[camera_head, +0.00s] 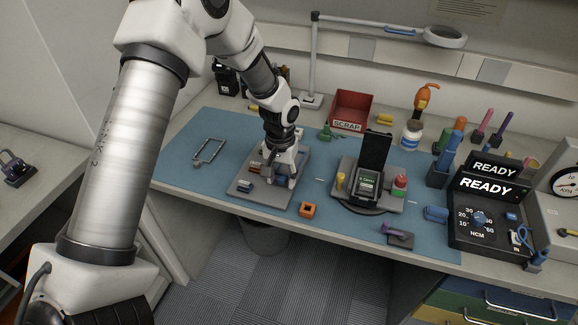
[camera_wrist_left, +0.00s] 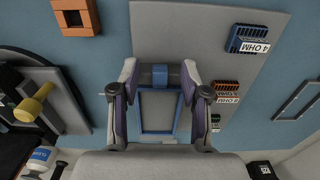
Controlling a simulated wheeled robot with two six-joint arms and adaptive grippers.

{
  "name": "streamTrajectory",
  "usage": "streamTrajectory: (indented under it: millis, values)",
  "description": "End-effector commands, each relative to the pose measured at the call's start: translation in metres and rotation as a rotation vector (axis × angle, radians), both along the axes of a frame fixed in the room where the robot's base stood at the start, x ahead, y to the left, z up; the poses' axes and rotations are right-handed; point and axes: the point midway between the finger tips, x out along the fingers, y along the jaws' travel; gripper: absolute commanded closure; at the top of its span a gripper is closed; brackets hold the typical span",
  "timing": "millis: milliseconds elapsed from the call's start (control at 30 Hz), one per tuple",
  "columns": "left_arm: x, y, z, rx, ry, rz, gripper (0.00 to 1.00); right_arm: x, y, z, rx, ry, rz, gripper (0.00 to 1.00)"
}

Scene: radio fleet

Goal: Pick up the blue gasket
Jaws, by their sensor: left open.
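The blue gasket (camera_wrist_left: 177,110) shows in the left wrist view as a thin rectangular frame on the grey plate (camera_wrist_left: 205,20), between the two fingers of my left gripper (camera_wrist_left: 158,82). The fingers stand on either side of it with gaps; I cannot tell whether they touch it. In the head view my left gripper (camera_head: 279,178) is open and points down over the plate (camera_head: 240,196), and hides most of the gasket. My right gripper is not in view.
Labelled resistor blocks, including a blue 4 OHM one (camera_wrist_left: 248,38), lie on the plate beside the gripper. A grey frame (camera_head: 208,151) lies left, an orange square piece (camera_head: 308,209) in front. A tester stand (camera_head: 368,188) is close on the right.

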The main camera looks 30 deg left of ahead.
Motion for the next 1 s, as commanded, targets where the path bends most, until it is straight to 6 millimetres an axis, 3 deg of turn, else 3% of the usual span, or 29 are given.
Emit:
streamTrajectory:
  millis: [133, 300, 733, 1000]
  values:
    - [0.0, 0.0, 0.0, 0.0, -0.001, 0.0, 0.54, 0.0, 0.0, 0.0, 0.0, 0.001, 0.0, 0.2]
    - [0.0, 0.0, 0.0, 0.0, -0.001, 0.0, 0.98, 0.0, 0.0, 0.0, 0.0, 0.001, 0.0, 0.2]
    - [0.001, 0.0, 0.003, 0.0, -0.003, 0.0, 0.98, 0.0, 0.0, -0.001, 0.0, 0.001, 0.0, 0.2]
    - [0.002, 0.0, 0.029, 0.0, -0.005, 0.0, 0.98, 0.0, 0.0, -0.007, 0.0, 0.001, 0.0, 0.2]
